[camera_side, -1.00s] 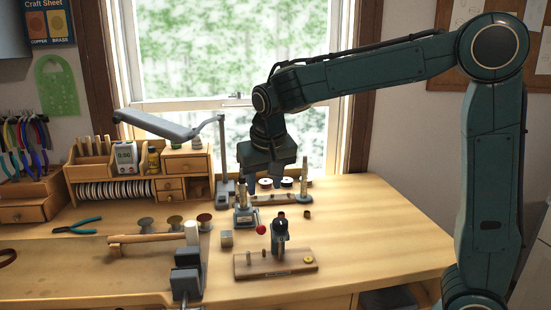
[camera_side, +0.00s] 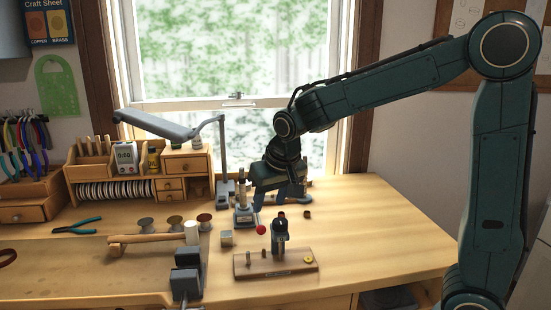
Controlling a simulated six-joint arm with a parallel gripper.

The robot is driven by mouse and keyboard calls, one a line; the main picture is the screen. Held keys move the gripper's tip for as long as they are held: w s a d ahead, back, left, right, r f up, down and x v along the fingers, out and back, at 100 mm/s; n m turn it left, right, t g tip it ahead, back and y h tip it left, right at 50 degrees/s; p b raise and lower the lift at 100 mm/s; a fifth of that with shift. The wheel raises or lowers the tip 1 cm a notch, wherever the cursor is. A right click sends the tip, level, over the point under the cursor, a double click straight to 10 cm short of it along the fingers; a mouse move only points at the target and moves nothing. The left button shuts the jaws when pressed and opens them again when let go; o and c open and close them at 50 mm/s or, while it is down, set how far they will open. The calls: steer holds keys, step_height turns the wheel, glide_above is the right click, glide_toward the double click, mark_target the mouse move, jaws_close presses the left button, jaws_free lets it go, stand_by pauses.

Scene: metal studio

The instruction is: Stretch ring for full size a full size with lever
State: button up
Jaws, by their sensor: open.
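The ring stretcher (camera_side: 243,214) stands upright on the bench, a grey metal base with a tall post. A lever with a red ball knob (camera_side: 261,230) sticks out at its lower right. A small brown ring-like piece (camera_side: 307,214) lies on the bench to the right; I cannot tell for sure that it is the ring. My gripper (camera_side: 279,202) is open, fingers downward, just right of the stretcher's post and above the lever. One finger shows close beside the post; I cannot tell whether it touches. The gripper hides part of the items behind it.
A wooden board (camera_side: 246,268) with a dark upright tool (camera_side: 279,234) stands in front. A small metal block (camera_side: 226,238), a mallet (camera_side: 150,238) and spools (camera_side: 175,222) lie to the left. A lamp (camera_side: 165,125) overhangs the back. The bench's right side (camera_side: 390,230) is clear.

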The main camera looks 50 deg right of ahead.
mark_target(262, 227)
steer(key=x, duration=1)
steer(key=shift+f, duration=0.25)
jaws_close()
